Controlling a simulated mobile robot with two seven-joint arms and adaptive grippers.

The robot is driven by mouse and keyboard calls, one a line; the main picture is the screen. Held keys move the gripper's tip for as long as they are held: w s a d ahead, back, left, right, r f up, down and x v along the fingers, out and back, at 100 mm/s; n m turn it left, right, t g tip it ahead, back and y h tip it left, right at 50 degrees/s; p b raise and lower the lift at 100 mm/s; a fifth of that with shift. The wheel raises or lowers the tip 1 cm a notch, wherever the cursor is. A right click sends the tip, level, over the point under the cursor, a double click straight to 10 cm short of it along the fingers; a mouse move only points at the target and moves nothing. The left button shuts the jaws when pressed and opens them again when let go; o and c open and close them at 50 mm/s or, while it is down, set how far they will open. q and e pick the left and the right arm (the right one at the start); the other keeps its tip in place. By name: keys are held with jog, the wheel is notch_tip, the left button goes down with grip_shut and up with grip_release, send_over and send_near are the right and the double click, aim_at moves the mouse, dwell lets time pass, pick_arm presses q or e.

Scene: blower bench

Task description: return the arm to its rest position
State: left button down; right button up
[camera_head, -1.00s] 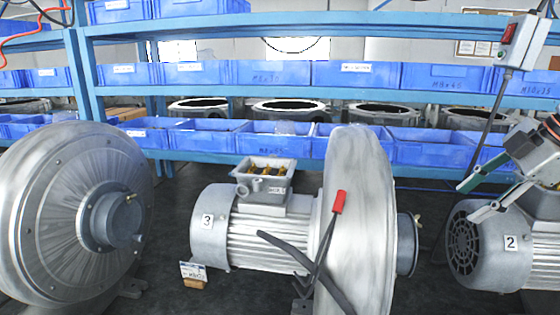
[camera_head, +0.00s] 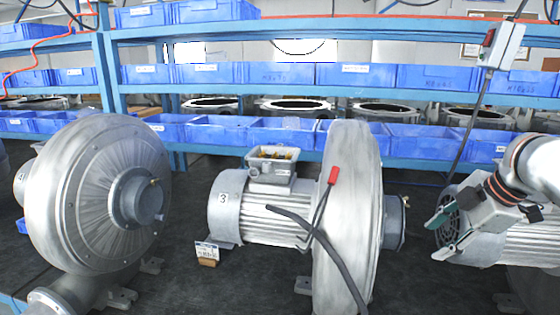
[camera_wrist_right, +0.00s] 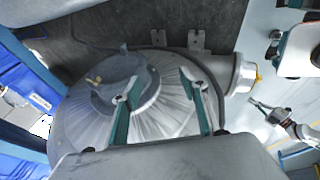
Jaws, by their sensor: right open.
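My right gripper (camera_head: 443,235) is at the right of the head view, with its fingers apart and nothing between them. It points left, and its teal-edged fingertips overlap the fan-cover end of the right blower motor (camera_head: 480,250); I cannot tell how far apart they are in depth. In the right wrist view the two fingers (camera_wrist_right: 158,90) stand wide apart over a grey blower casing (camera_wrist_right: 85,130). My left gripper (camera_wrist_right: 259,109) shows small at the right of that view; its opening is too small to tell.
The middle blower (camera_head: 350,220), its motor labelled 3, stands left of my right gripper, with a red-handled cable across it. Another blower (camera_head: 90,190) stands at left. A switch box (camera_head: 500,45) hangs above my right arm. Blue bins (camera_head: 355,75) fill the rack behind.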

jog(key=s+a+f+m+t, duration=0.1)
jog(key=s+a+f, duration=0.1)
jog(key=a+f, duration=0.35)
jog(key=s+a+f+m+t, duration=0.1)
jog(key=a+f, duration=0.1)
jog(key=f, duration=0.7)
jog(key=s+a+f, duration=0.2)
jog(key=a+f, duration=0.2)
jog(key=f, duration=0.3)
jog(key=s+d+f+m+h, duration=0.35)
jog(key=s+d, duration=0.25)
jog(key=s, duration=0.4)
jog(key=s+d+f+m+h, duration=0.3)
jog(key=s+d+f+m, duration=0.15)
jog(key=s, duration=0.45)
jog(key=a+f+m+t+y, duration=0.2)
jog(key=a+f+y, duration=0.4)
jog(key=a+f, duration=0.7)
notch_tip(320, 180, down, 3)
jog(key=shift+w+f+m+t, duration=0.1)
jog(key=shift+w+m+t, duration=0.05)
jog(key=shift+m+t, duration=0.3)
